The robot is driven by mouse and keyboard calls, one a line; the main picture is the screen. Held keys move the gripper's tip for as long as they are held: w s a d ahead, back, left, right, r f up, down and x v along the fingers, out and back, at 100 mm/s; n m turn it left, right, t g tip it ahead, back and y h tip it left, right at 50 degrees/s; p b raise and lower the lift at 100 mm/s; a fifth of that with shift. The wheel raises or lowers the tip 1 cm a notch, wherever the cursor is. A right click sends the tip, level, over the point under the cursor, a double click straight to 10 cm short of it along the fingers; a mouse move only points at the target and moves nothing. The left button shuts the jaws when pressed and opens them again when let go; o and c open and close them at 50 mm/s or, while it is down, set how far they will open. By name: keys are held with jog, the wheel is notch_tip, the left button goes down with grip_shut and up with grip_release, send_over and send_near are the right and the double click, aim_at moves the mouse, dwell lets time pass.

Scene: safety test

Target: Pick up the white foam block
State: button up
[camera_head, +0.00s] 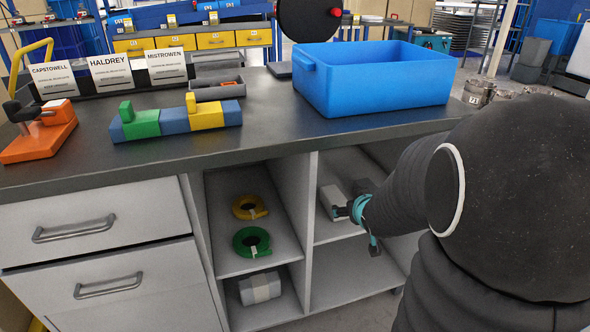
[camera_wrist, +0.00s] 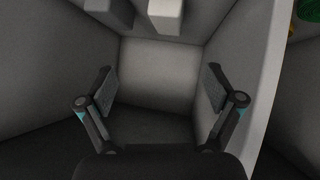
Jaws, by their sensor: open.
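A white block (camera_head: 332,199), which fits the white foam block, lies on the upper shelf of the right-hand compartment under the counter. My gripper (camera_head: 352,208) is in front of that compartment, just right of the block in the head view, and partly overlaps it there. In the wrist view my gripper (camera_wrist: 159,88) has its two fingers spread wide with nothing between them. Pale block shapes (camera_wrist: 166,14) show at the top edge of the wrist view, beyond the fingers and cut off by the frame.
The compartment's side wall (camera_wrist: 262,85) stands close right of the fingers in the wrist view. The left compartment holds a yellow ring (camera_head: 243,205), a green ring (camera_head: 241,243) and a grey banded block (camera_head: 260,288). A blue bin (camera_head: 385,82) stands on the counter (camera_head: 270,138).

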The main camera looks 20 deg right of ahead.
aim_at(334, 202)
jog(key=w+d+f+t+y, duration=0.3)
jog(key=d+f, duration=0.1)
jog(key=f, duration=0.5)
jog(key=x, duration=0.8)
jog(key=shift+w+a+r+p, duration=0.15)
jog(key=shift+w+a+p, duration=0.1)
jog(key=shift+p, duration=0.1)
jog(key=x, duration=0.3)
jog(key=shift+w+a+f, duration=0.25)
jog(key=shift+a, duration=0.1)
jog(key=shift+w+f, duration=0.25)
jog(key=shift+w, duration=0.4)
jog(key=c, duration=0.9)
